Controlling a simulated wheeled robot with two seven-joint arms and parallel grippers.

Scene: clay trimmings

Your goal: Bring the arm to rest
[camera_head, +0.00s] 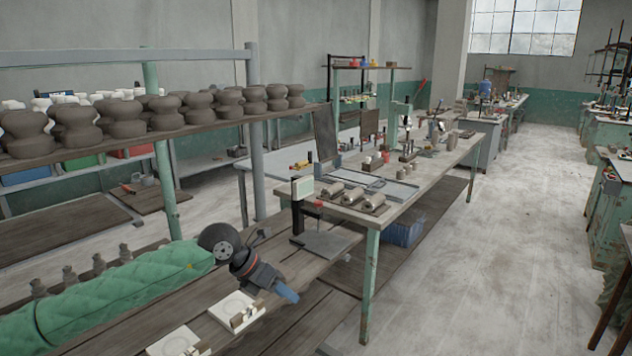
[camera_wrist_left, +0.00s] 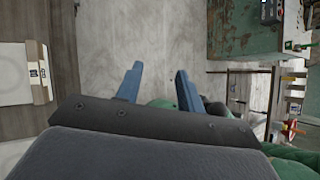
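My left arm, in a green quilted sleeve (camera_head: 110,298), reaches in from the left over the wooden bench (camera_head: 185,300). My left gripper (camera_head: 287,294) has blue fingers and hangs past the bench's front edge, pointing down to the right. In the left wrist view, the two blue fingers of the gripper (camera_wrist_left: 158,84) stand apart with nothing between them and bare floor beyond. My right gripper is in neither view.
White moulds (camera_head: 236,311) lie on the bench beside the gripper. A small stand with a display (camera_head: 302,188) rises behind it. Dark clay pots (camera_head: 75,125) line the shelf above the arm. A long worktable (camera_head: 345,214) with tools stands beyond. The floor (camera_head: 480,270) at right is clear.

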